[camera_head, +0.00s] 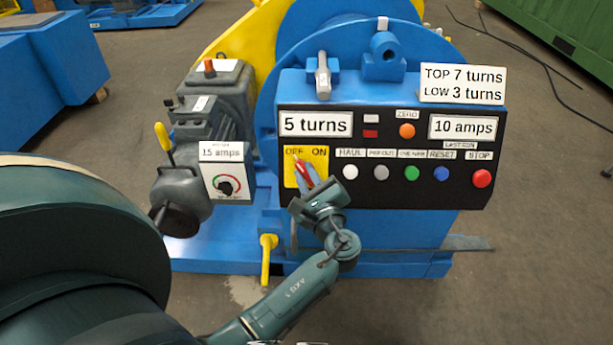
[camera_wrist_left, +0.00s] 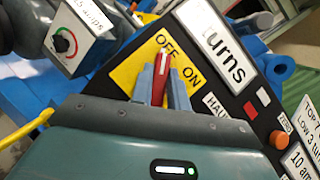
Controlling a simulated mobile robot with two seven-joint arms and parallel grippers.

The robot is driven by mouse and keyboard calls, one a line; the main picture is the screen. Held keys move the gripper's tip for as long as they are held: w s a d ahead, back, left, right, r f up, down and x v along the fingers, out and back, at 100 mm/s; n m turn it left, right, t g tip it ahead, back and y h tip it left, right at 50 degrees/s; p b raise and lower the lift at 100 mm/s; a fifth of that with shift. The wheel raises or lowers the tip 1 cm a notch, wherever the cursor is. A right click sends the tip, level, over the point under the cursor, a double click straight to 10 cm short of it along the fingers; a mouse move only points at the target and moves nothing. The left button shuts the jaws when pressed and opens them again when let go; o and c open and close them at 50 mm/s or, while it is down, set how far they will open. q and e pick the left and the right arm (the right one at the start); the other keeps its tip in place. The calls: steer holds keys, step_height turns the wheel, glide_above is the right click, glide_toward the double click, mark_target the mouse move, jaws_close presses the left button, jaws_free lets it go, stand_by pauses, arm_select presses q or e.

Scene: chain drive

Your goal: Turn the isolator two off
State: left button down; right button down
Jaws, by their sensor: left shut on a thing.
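The isolator is a red handle (camera_head: 306,170) on a yellow plate (camera_head: 289,177) marked OFF and ON, at the left end of the black control panel. My left gripper (camera_head: 309,180) is shut on the red handle. In the left wrist view the red handle (camera_wrist_left: 160,79) stands between the two grey-blue fingers (camera_wrist_left: 163,92). Its white-marked tip points up toward the word OFF on the yellow plate (camera_wrist_left: 127,74); the word ON is to its right. The fingers and wrist hide the handle's base and part of the plate. My right gripper is not in view.
Several round buttons, including a red STOP button (camera_head: 481,178), line the panel right of the isolator. A box with a 15 amps label and a dial (camera_head: 226,187) stands close on the left. A yellow lever (camera_head: 267,258) is below. Open floor lies at right.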

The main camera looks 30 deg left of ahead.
mark_target(307, 181)
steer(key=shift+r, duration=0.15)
arm_select(q)
steer(key=c, duration=1.4)
jaws_free()
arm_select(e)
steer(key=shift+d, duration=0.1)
arm_select(q)
steer(key=shift+o, duration=0.2)
